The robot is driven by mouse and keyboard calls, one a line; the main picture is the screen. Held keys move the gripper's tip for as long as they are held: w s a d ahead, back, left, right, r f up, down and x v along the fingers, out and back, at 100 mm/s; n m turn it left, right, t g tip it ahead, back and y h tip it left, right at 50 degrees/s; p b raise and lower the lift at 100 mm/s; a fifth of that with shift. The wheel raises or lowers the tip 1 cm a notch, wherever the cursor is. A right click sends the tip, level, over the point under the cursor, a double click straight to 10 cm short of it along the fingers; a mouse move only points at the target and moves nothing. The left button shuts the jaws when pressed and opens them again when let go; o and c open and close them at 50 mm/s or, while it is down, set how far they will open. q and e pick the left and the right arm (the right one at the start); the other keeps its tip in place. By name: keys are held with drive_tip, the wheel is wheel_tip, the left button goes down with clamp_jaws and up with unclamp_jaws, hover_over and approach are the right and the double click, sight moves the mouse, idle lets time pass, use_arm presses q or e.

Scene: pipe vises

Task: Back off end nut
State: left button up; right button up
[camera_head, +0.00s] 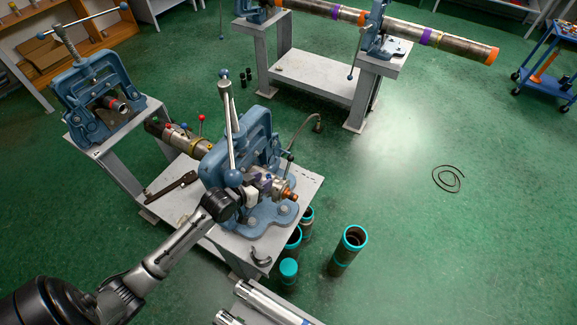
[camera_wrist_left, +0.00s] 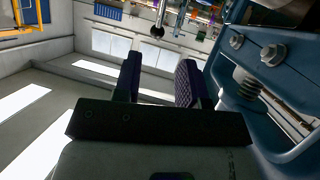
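The orange-brown end nut (camera_head: 289,195) is at the tip of a metal fitting that sticks out of the front of the blue pipe vise (camera_head: 262,130) on the middle stand. My left gripper (camera_head: 272,184) is in front of this vise, close beside the fitting. In the head view I cannot tell whether it touches the fitting or the nut. The left wrist view shows the two dark, ridged left gripper fingers (camera_wrist_left: 160,80) apart, with only background between them. The nut is not seen there; the blue vise frame (camera_wrist_left: 275,85) is close on the right. My right gripper is not in view.
A wrench (camera_head: 172,184) lies on the stand's top (camera_head: 185,203). Tall vise handles (camera_head: 228,130) rise near my left arm. Teal-rimmed pipe pieces (camera_head: 348,250) stand on the floor in front. Another vise (camera_head: 95,95) is at left. The right floor is mostly clear.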

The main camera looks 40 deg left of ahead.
sight(288, 165)
use_arm(q)
drive_tip(key=x, duration=1.3)
drive_tip(key=shift+w+f+b, duration=0.1)
drive_tip(key=shift+b, duration=0.2)
clamp_jaws()
